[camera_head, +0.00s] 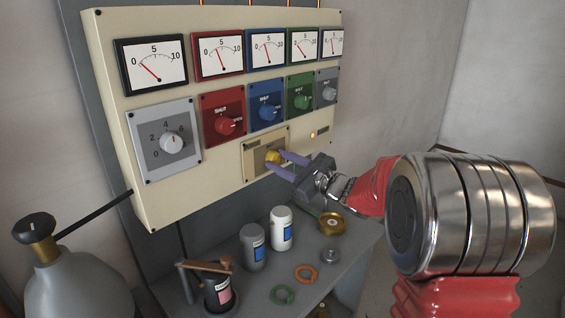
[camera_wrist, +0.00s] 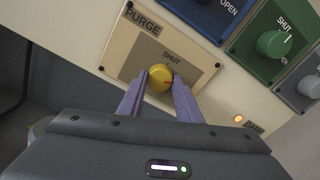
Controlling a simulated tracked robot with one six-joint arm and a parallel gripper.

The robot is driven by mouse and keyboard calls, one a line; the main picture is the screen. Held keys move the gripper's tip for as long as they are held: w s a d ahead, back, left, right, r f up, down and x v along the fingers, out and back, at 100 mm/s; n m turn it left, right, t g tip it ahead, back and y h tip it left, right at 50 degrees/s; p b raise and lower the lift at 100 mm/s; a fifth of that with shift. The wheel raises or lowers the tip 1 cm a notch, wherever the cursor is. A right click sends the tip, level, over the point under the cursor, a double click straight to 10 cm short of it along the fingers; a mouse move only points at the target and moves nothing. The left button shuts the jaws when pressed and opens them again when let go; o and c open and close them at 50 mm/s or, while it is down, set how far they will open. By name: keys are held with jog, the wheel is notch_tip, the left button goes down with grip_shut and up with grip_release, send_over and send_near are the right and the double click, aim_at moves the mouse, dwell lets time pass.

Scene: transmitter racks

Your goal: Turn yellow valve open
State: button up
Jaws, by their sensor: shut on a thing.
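The yellow valve (camera_head: 273,157) is a small round knob on a tan plate (camera_head: 250,168) low on the cream panel. My gripper (camera_head: 282,162) reaches the knob from the right with two purple fingers. In the wrist view my gripper (camera_wrist: 160,85) has one finger on each side of the knob and is shut on it. The lower part of the plate is hidden behind the fingers and gripper body.
The cream panel (camera_head: 210,90) also bears gauges and red (camera_head: 225,120), blue (camera_head: 267,108), green (camera_head: 300,98) and grey knobs. Below, a grey shelf (camera_head: 235,300) holds two canisters, a jar and several rings. A grey gas cylinder (camera_head: 75,280) stands at left.

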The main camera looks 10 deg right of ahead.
jog(key=m, duration=0.4)
jog(key=shift+m, duration=0.4)
jog(key=shift+d, duration=0.1)
jog(key=o, duration=1)
jog(key=shift+o, duration=0.2)
jog(key=v, duration=1.3)
jog(key=shift+s+d, duration=0.2)
jog(key=shift+s, duration=0.1)
jog(key=shift+f, duration=0.1)
